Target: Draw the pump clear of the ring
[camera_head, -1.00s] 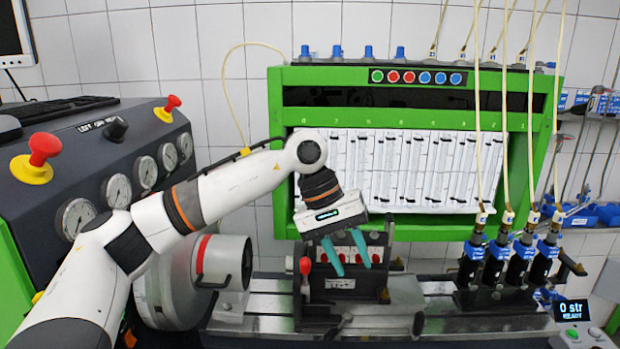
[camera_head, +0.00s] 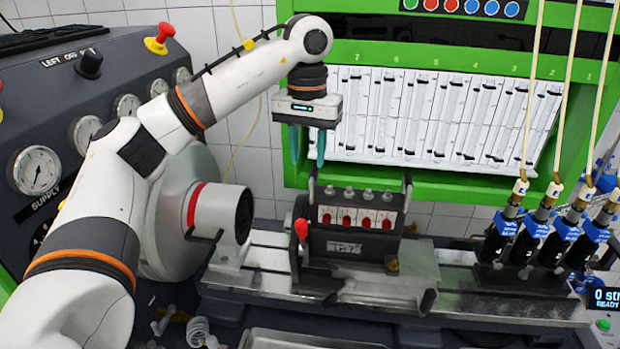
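The pump (camera_head: 355,226) is a dark block with several red windows, metal fittings on top and a red knob at its left end. It sits upright on the bench rail. To its left is a grey drum with a red band (camera_head: 196,206), which may be the ring; a visible gap separates this drum from the pump. My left gripper (camera_head: 306,147) hangs above the pump's left end, its teal fingers pointing down, apart and empty. It does not appear to touch the pump. My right gripper is out of view.
Several black and blue injectors (camera_head: 535,235) with hoses stand at the right end of the bench (camera_head: 470,305). A green-framed gauge panel (camera_head: 430,115) is behind, and a dial console (camera_head: 60,125) stands at left. A metal tray (camera_head: 300,341) lies in front.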

